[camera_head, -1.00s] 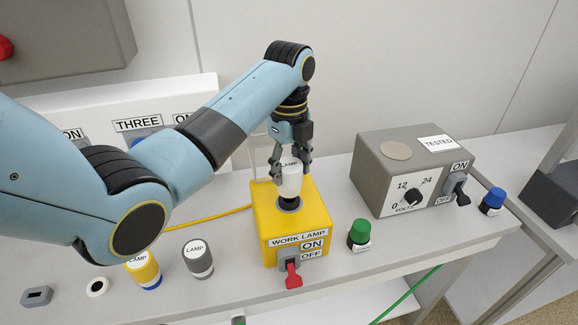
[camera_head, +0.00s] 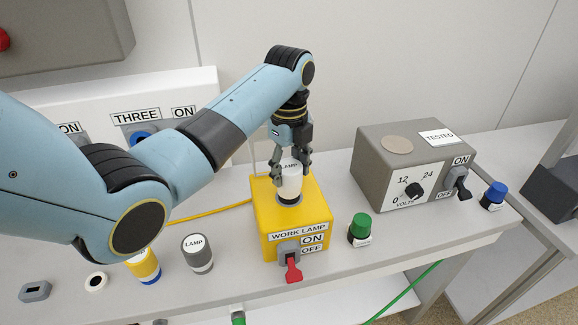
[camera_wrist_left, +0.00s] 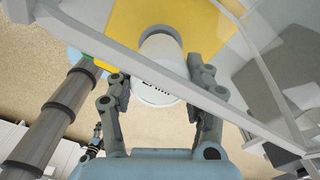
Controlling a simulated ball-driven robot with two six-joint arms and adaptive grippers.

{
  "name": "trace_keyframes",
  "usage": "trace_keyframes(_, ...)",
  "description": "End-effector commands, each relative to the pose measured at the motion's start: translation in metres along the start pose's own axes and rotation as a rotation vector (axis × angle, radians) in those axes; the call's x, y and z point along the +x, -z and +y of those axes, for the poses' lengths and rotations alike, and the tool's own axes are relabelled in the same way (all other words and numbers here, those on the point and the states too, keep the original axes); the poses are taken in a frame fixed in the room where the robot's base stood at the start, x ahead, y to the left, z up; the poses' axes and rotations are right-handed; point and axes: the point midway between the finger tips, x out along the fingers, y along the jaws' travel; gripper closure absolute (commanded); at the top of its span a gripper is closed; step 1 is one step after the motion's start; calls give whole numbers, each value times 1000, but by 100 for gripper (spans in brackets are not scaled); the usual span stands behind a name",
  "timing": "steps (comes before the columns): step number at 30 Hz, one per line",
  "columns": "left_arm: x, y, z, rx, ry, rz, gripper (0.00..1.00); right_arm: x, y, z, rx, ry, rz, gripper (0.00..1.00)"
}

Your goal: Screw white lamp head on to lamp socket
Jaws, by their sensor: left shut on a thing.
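The white lamp head (camera_head: 290,181), with a LAMP label on top, stands upright at the socket on top of the yellow work lamp box (camera_head: 265,215). Only a thin dark ring of the lamp socket (camera_head: 289,200) shows below the lamp head. My left gripper (camera_head: 291,172) points down from above and is shut on the lamp head, with a finger on each side. In the left wrist view the white lamp head (camera_wrist_left: 160,62) sits between the two fingers, with the yellow box behind it.
A grey lamp (camera_head: 197,254) and a yellow lamp (camera_head: 145,266) stand left of the box. A green-capped piece (camera_head: 360,229) and the grey volts box (camera_head: 400,165) are on the right. A red switch lever (camera_head: 293,270) sticks out from the box front.

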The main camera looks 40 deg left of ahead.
Motion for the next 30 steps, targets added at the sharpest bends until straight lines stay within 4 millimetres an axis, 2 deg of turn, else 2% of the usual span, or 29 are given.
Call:
trace_keyframes(12,5,0,0,0,0,1,60,2,0,4,-2,-4,0,22)
trace_keyframes(13,5,0,0,0,-1,1,46,2,0,4,-2,-5,0,22)
trace_keyframes(19,4,0,0,0,0,0,22,2,0,4,-2,-5,0,22)
trace_keyframes(26,4,0,0,0,0,0,22,2,0,4,-2,-4,0,22)
trace_keyframes(30,-7,0,-1,0,4,-1,22,2,0,3,-1,-3,0,22)
